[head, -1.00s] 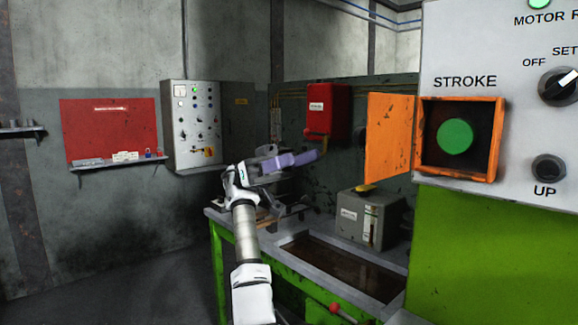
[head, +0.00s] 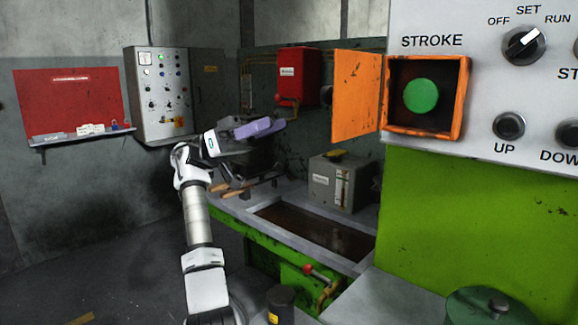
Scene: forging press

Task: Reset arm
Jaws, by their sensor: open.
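My arm rises from the bottom of the head view, bends at a white elbow and reaches right over the bench. My gripper (head: 258,130) is at its end, with a dark body and a purple part seen from the side. It is open; the gap between the fingers is hard to see from here. I see nothing held in it. It is above the back-left part of the green bench (head: 235,224), left of the grey box and below the red wall box.
A grey box (head: 332,184) stands on the bench behind a sunken tray (head: 310,232). An open orange cover (head: 357,95) stands beside the green stroke button (head: 421,95). A red wall box (head: 296,76), control cabinet (head: 160,95) and red board (head: 70,102) are behind. Floor at left is clear.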

